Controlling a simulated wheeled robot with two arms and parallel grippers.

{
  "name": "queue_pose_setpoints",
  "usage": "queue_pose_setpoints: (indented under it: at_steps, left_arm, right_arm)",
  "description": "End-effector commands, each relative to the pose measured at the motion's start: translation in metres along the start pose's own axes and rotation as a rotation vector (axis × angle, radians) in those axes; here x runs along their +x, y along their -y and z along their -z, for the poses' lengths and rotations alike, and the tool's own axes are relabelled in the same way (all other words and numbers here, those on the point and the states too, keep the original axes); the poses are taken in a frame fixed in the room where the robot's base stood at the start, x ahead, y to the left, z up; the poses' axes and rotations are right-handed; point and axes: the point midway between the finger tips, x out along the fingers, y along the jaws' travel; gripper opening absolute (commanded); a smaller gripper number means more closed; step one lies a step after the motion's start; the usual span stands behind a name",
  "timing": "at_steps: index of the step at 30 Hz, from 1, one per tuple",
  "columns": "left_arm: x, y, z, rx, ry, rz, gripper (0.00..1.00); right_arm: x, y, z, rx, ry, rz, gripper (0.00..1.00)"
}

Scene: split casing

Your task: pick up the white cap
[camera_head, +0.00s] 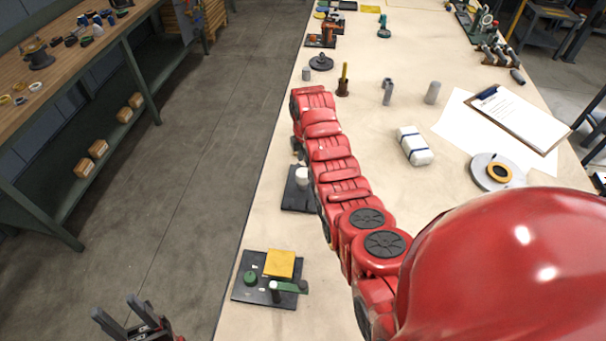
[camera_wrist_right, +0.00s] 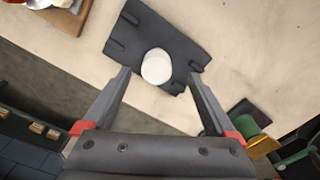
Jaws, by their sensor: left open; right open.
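The white cap (camera_head: 302,175) sits on a black plate (camera_head: 297,200) near the left edge of the long table, partly behind my right arm. In the right wrist view the white cap (camera_wrist_right: 157,66) lies on the black plate (camera_wrist_right: 145,28), between and just beyond the fingertips. My right gripper (camera_wrist_right: 159,73) is open and empty, with a finger to either side of the cap in that view. In the head view my red right arm mostly hides it. My left gripper (camera_head: 117,306) is open and empty over the floor, left of the table.
Another black plate (camera_head: 240,291) with a yellow block (camera_head: 280,263) and a green knob (camera_head: 250,279) stands nearer on the table. A white bundle (camera_head: 414,145), grey cylinders and a clipboard (camera_head: 518,118) lie right of my arm. A workbench (camera_head: 80,70) stands across the floor at left.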

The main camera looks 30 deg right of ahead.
Motion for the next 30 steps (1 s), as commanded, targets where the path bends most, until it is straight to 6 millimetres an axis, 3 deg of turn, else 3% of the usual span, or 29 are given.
queue_pose_setpoints:
  at_steps: [12, 18, 30]
  left_arm:
    - [0.019, 0.001, 0.003, 0.000, 0.000, 0.000, 0.50]
    - [0.009, 0.000, 0.001, 0.000, 0.000, 0.000, 0.50]
    - [0.008, 0.000, 0.001, 0.000, 0.000, 0.000, 0.50]
  right_arm:
    - [0.026, -0.003, 0.003, -0.001, 0.000, 0.002, 0.92]
    - [0.047, -0.002, 0.003, 0.000, -0.001, 0.006, 0.92]
    - [0.051, -0.003, 0.003, 0.000, 0.000, -0.001, 0.92]
